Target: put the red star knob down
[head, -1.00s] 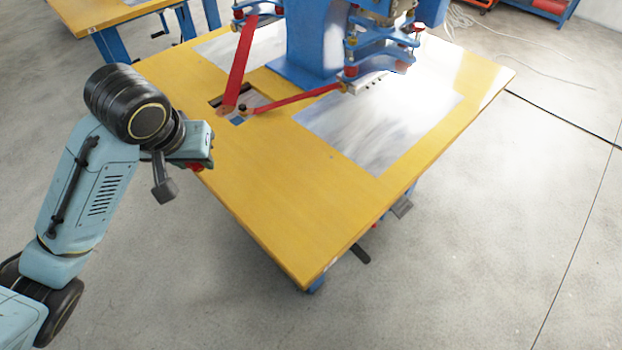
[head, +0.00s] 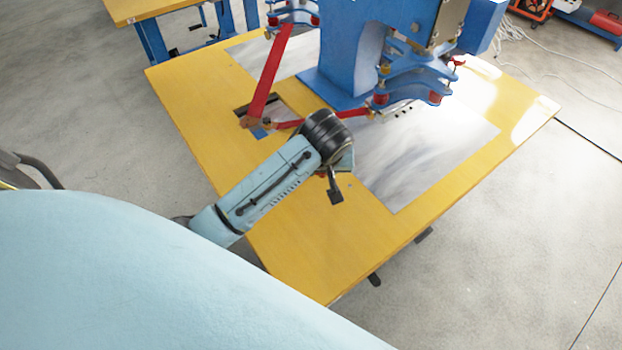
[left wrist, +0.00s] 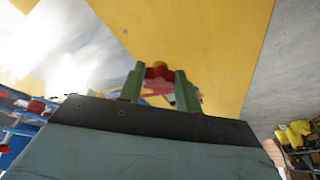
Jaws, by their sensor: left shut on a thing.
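The red star knob (left wrist: 159,72) is between the two green fingers of my left gripper (left wrist: 160,78) in the left wrist view. The gripper is shut on it, and the knob sits at the fingertips. In the head view my left gripper (head: 332,178) is over the yellow table (head: 310,240), beside the near edge of the grey metal plate. The wrist hides most of the fingers and knob there. I cannot tell how high the knob is above the tabletop. My right gripper is not in view.
A blue machine (head: 350,60) with red arms stands at the table's back, just beyond my left wrist. The grey plate (head: 430,165) lies right of the gripper. The table's front part is bare. Another yellow table (head: 140,8) stands at the back left.

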